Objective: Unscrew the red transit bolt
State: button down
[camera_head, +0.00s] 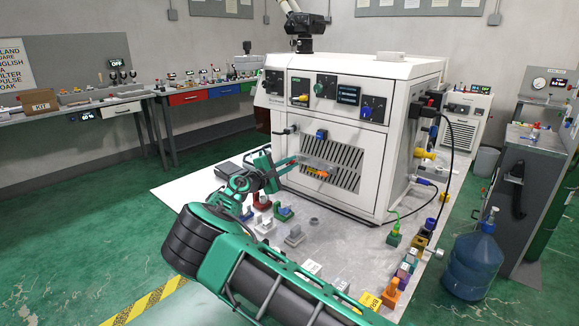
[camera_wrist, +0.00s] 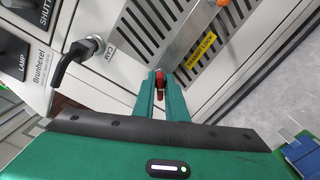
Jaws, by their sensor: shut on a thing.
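In the wrist view a small red bolt (camera_wrist: 160,80) sits between the tips of my two green fingers, which are shut on it. It is at the machine's front, by a grey metal strip with a yellow label (camera_wrist: 201,53) that seems to read "transit lock". My gripper (camera_head: 292,161) reaches the lower front of the white machine (camera_head: 365,175), at the left end of its slotted vent panel (camera_head: 345,160).
A black lever handle (camera_wrist: 72,62) juts from the panel left of my fingers in the wrist view. A blue knob (camera_head: 321,134) sits above the vent. A blue water bottle (camera_head: 473,262) stands at right.

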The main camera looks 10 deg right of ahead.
jog(key=n, duration=0.6)
jog(key=shift+a+f+n, duration=0.1)
jog(key=shift+f+n, duration=0.05)
jog(key=shift+n, duration=0.15)
jog(key=n, duration=1.2)
jog(key=shift+w+n, duration=0.1)
jog(key=shift+n, duration=0.2)
jog(key=n, duration=0.5)
jog(key=shift+n, duration=0.4)
jog(key=c, duration=1.9)
grip_release()
jog(key=v, duration=1)
jog(key=shift+s+a, duration=0.2)
jog(key=shift+a, duration=0.05)
